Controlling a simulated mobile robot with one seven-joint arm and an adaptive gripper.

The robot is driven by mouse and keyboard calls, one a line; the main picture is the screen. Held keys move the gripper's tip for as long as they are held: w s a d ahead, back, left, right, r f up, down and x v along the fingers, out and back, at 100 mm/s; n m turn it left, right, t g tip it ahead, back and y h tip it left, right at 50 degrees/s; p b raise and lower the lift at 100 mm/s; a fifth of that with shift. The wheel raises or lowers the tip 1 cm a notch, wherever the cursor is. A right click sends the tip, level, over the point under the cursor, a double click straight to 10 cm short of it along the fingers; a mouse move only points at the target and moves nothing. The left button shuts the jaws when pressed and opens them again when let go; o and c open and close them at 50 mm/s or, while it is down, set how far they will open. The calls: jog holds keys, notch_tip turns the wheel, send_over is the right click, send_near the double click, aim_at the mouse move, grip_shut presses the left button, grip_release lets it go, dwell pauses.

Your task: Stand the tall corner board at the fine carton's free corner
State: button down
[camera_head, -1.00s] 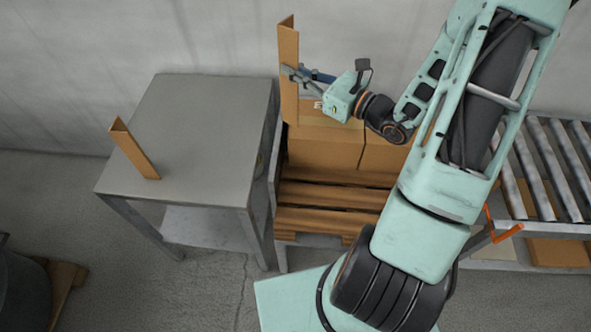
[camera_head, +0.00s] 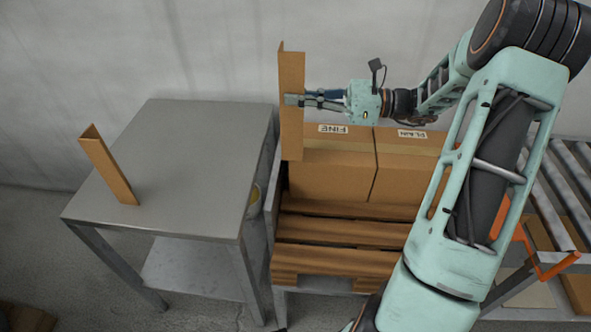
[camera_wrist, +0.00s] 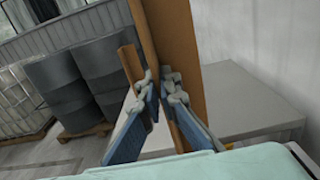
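The tall corner board (camera_head: 291,75) is a brown, upright angle piece. My gripper (camera_head: 291,100) is shut on it partway up its length. In the wrist view the tall board (camera_wrist: 172,35) rises between the two fingers (camera_wrist: 160,88). The fine carton (camera_head: 330,172) stands on a pallet, with its FINE label upside down in the head view. The board's lower end overlaps this carton's upper left corner in the picture. I cannot tell whether they touch. A shorter corner board (camera_head: 108,165) stands tilted on the grey table at the left.
The plain carton (camera_head: 403,170) stands against the fine carton's right side. Both are on a wooden pallet (camera_head: 340,258). The grey table (camera_head: 195,150) is close to the pallet's left and mostly bare. A roller conveyor (camera_head: 565,190) is at the right. Dark drums (camera_wrist: 65,88) show in the wrist view.

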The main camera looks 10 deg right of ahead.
aim_at(297, 161)
notch_tip(297, 161, down, 15)
jog(key=b, duration=0.3)
jog(key=shift+r, duration=0.1)
jog(key=shift+f, duration=0.6)
jog(key=c, duration=2.2)
grip_release()
jog(key=shift+o, duration=0.2)
jog(key=shift+r, duration=0.35)
jog(key=p+v, duration=0.1)
jog(key=v, duration=1.1)
jog(key=shift+r, duration=0.3)
